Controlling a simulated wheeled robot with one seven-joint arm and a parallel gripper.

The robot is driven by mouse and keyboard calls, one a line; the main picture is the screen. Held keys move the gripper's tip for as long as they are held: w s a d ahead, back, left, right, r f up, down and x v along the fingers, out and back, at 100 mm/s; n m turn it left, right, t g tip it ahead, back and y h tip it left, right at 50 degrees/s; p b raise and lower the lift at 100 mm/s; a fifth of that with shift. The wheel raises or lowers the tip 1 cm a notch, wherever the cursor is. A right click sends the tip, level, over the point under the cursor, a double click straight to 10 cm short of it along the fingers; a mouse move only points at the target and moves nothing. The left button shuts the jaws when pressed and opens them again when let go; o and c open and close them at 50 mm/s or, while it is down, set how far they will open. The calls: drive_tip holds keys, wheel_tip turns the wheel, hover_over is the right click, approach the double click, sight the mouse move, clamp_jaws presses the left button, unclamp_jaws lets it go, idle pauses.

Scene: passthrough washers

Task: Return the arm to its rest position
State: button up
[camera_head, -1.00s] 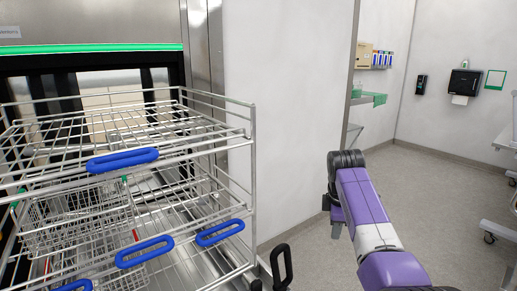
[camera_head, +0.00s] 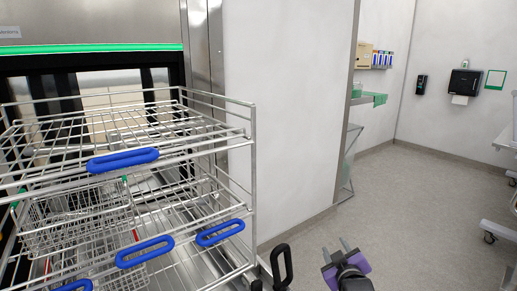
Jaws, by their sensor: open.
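My gripper (camera_head: 338,248) shows at the bottom of the head view, right of centre. Its two grey fingers point up in the picture and stand apart, with nothing between them. The purple and black end of my arm shows just below the fingers; the rest of the arm is out of view. The gripper is to the right of the wire rack and looks apart from it.
A wire rack (camera_head: 253,190) with blue handles (camera_head: 123,160) stands at left before the washer opening under a green light strip (camera_head: 90,48). A black handle (camera_head: 282,265) is left of my gripper. Grey floor (camera_head: 420,220) is clear to the right.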

drive_tip(key=s+a+m+y, duration=0.1)
drive_tip(key=s+m, duration=0.5)
drive_tip(key=s, duration=5.1)
drive_tip(key=shift+s+a+r, duration=0.15)
drive_tip(key=shift+a+r, duration=0.1)
drive_tip(key=shift+a, duration=0.35)
